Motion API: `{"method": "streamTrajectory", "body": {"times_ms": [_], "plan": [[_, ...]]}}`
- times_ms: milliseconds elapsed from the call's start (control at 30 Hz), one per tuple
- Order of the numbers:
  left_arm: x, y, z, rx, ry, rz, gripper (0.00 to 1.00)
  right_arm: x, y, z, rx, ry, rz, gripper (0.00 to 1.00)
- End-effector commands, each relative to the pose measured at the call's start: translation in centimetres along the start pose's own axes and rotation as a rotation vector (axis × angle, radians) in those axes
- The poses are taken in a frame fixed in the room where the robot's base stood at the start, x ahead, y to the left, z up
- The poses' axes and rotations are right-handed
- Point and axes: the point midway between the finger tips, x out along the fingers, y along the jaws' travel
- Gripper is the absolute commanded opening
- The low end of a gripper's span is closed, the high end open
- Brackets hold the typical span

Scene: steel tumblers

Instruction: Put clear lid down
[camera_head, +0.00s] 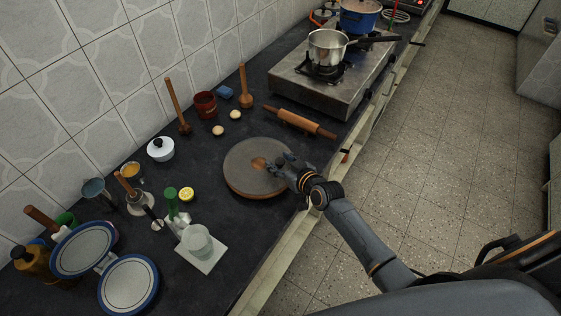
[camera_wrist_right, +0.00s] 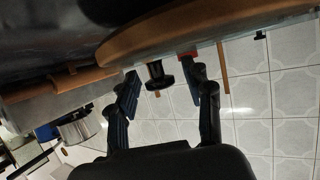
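A round grey disc with a brown centre and wooden rim (camera_head: 250,184) lies on the dark counter in the head view. The clear lid is hard to make out there; its glass seems to lie over this disc. In the right wrist view a black knob (camera_wrist_right: 157,76), apparently the lid's, stands by the disc's wooden edge (camera_wrist_right: 190,30). My right gripper (camera_head: 279,163) is over the disc's right part. In the wrist view its fingers (camera_wrist_right: 160,88) are apart on either side of the knob, with visible gaps. My left gripper is not in view.
A rolling pin (camera_head: 300,122) and two dough balls lie behind the disc. A steel pot (camera_head: 327,50) stands on the stove (camera_head: 318,88). A white sugar pot (camera_head: 160,149), a glass on a white square (camera_head: 198,243) and plates (camera_head: 128,284) are left. Counter right of the disc is narrow.

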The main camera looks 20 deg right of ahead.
Motion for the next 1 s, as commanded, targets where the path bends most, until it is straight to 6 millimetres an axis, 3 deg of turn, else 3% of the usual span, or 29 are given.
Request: {"method": "streamTrajectory", "body": {"times_ms": [233, 333, 800, 1000], "plan": [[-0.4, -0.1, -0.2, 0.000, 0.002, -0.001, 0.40, -0.2, 0.0, -0.4, 0.001, 0.000, 0.000, 0.50], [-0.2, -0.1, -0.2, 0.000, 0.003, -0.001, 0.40, -1.1, 0.0, -0.1, 0.001, -0.001, 0.000, 0.50], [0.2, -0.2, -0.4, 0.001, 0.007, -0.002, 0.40, -9.8, 0.0, -0.1, 0.000, -0.001, -0.001, 0.50], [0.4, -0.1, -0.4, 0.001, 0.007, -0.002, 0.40, -11.8, 0.0, -0.1, 0.000, -0.001, 0.000, 0.50]]}}
